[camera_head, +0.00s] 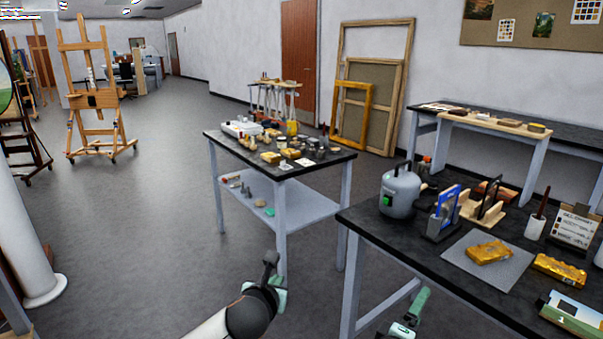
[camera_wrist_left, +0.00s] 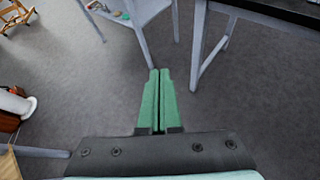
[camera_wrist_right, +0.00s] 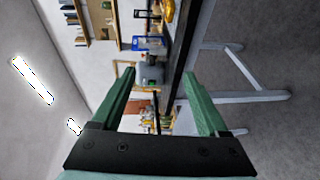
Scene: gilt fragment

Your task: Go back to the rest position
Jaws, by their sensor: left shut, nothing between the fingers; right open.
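My left gripper (camera_head: 275,278) is low in front of the nearer tables in the head view, over the floor. In the left wrist view its green fingers (camera_wrist_left: 159,100) are shut together with nothing between them. My right gripper (camera_head: 412,312) is at the bottom of the head view, beside the near edge of the right table. In the right wrist view its green fingers (camera_wrist_right: 160,95) are spread apart and empty, with the table edge seen sideways between and beyond them.
The dark-topped right table (camera_head: 400,238) carries a grey kettle-like pot (camera_head: 400,192), a grey mat (camera_head: 465,262) with a gilt fragment (camera_head: 489,252), and another gilt piece (camera_head: 558,270). A cluttered table (camera_head: 335,158) stands behind. A white column (camera_head: 22,235) is at left. Open floor (camera_head: 150,220) lies between.

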